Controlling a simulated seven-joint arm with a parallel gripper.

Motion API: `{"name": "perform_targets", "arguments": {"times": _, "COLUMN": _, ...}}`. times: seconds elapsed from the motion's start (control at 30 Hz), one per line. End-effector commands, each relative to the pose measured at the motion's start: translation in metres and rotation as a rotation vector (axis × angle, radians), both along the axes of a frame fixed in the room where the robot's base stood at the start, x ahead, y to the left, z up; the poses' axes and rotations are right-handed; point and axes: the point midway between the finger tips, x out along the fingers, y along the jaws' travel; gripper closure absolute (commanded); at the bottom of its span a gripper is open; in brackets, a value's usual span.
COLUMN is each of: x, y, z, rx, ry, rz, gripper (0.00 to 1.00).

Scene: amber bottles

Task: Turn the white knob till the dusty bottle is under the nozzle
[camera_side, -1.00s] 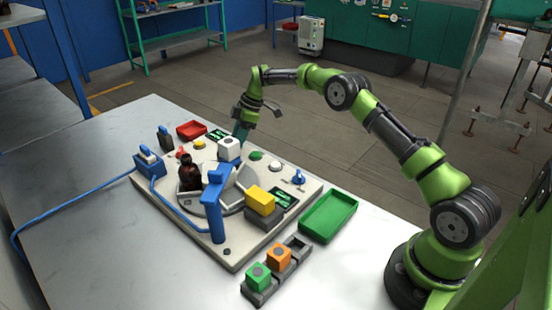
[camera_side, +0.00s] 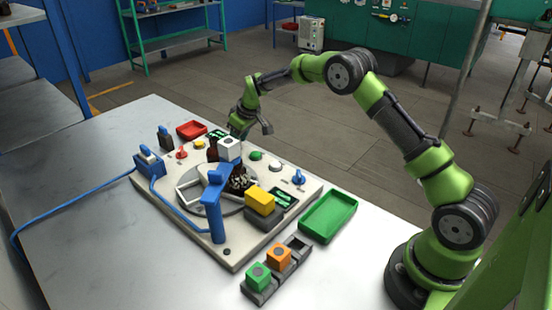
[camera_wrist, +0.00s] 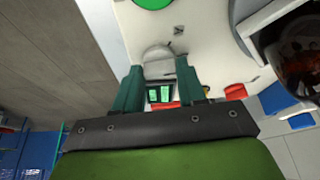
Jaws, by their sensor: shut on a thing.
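My gripper (camera_side: 239,133) is at the far side of the board. In the wrist view, its two fingers (camera_wrist: 159,68) are closed around the pale round knob (camera_wrist: 158,54). A dark brown bottle with pale patches (camera_side: 240,181) is on the turntable (camera_side: 188,197), right of the blue nozzle arm (camera_side: 213,197). Another dark bottle (camera_side: 212,150) shows at the turntable's far side. I cannot tell exactly what is under the nozzle, because the arm covers it.
A green button (camera_side: 256,155), a white button (camera_side: 275,166) and a blue switch (camera_side: 299,178) line the far edge. A green tray (camera_side: 328,216) is on the right, a red tray (camera_side: 191,129) at the back.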

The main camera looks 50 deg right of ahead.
Motion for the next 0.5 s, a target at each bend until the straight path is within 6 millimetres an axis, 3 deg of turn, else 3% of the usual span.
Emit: {"name": "perform_targets", "arguments": {"times": 0.5, "x": -0.0010, "y": 0.0006, "z": 0.0001, "rx": 0.001, "ry": 0.003, "rz": -0.151, "gripper": 0.90}}
